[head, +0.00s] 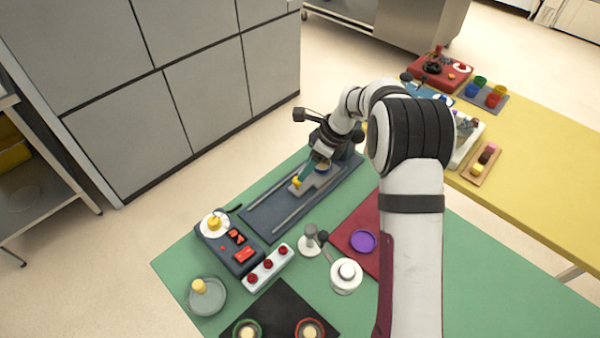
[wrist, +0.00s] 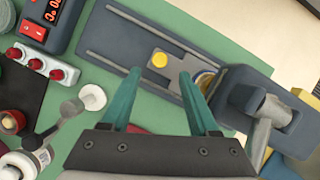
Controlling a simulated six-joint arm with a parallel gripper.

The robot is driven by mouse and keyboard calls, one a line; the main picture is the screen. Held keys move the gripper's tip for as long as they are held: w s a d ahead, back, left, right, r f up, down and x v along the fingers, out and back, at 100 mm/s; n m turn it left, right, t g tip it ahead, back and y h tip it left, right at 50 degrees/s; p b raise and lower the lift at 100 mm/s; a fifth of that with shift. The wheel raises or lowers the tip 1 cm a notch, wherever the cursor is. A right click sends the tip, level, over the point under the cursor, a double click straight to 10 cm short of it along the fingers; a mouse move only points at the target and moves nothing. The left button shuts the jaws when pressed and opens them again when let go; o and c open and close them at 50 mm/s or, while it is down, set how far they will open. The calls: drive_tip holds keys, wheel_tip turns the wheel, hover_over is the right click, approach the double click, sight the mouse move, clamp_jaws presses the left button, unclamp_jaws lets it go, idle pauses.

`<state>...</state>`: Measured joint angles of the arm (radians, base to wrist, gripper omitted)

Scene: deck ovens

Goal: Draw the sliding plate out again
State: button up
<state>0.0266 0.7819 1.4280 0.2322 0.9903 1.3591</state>
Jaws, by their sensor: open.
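The sliding plate is a light grey slab (head: 314,184) on a dark blue-grey railed base (head: 270,207), towards the base's far end by an upright housing (head: 350,155). A yellow knob (head: 296,182) stands on the plate's near end; in the wrist view the knob (wrist: 159,60) shows just beyond the gap between my green fingertips. My gripper (wrist: 159,74) is open and empty, above the plate.
A control box with red buttons (head: 243,255), a strip with red knobs (head: 268,268) and a glass dish (head: 207,297) stand near the base's near end. A jointed white-and-grey device (head: 346,275) and a purple disc (head: 363,241) lie right. The base's near rails are clear.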

drive_tip(key=x, duration=0.6)
clamp_jaws()
idle(1.2)
